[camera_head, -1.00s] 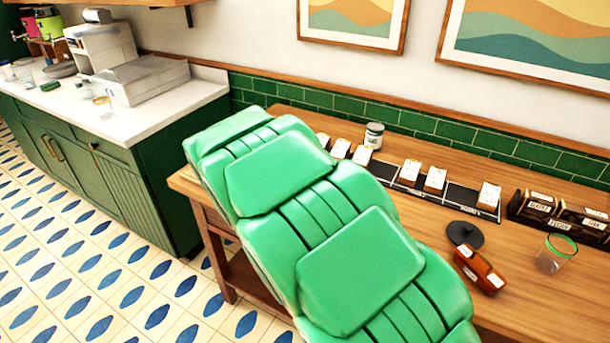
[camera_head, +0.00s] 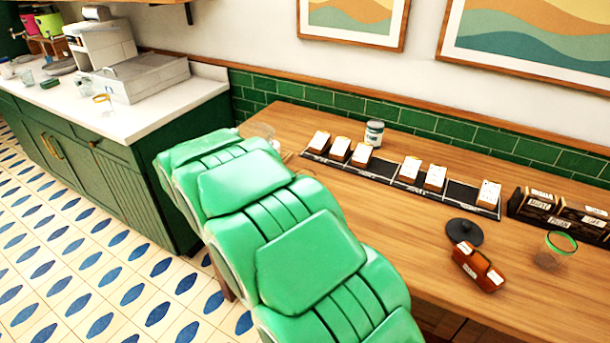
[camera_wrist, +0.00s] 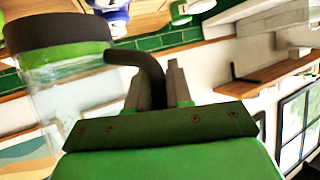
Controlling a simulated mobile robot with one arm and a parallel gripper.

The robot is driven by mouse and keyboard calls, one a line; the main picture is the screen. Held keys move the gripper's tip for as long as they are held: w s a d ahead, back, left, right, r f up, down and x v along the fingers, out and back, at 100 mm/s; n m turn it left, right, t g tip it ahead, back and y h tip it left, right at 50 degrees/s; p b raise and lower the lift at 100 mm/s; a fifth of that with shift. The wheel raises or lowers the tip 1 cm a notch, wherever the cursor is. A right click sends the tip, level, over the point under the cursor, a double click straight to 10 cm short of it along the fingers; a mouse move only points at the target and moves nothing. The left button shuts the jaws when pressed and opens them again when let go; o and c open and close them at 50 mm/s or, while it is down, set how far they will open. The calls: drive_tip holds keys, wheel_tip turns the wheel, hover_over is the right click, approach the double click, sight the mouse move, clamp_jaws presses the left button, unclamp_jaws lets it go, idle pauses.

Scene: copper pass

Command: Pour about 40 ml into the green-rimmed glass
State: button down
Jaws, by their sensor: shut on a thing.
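The green-rimmed glass (camera_head: 550,256) stands upright near the right end of the wooden table, with something brownish low in it or seen through it. In the wrist view my gripper (camera_wrist: 160,88) is shut on the dark hooked handle of a clear glass vessel (camera_wrist: 75,100). This vessel has a dark collar and a green band, and looks tilted in that view. Its contents cannot be made out. In the head view my green arm hides my gripper. A clear glass shape (camera_head: 258,130) shows just beyond the arm, possibly the held vessel, far left of the green-rimmed glass.
An orange-brown object (camera_head: 478,268) and a round black lid (camera_head: 465,234) lie left of the glass. Dark labelled boxes (camera_head: 545,205) stand behind it. Small labelled blocks line a black tray (camera_head: 463,192), with a jar (camera_head: 374,134) behind. A white counter (camera_head: 125,122) holds a machine. The table's middle is clear.

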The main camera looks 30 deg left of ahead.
drive_tip(key=shift+s+a+n, duration=0.1)
drive_tip(key=shift+a+n, duration=0.1)
drive_tip(key=shift+n, duration=0.1)
drive_tip(key=shift+t, duration=0.3)
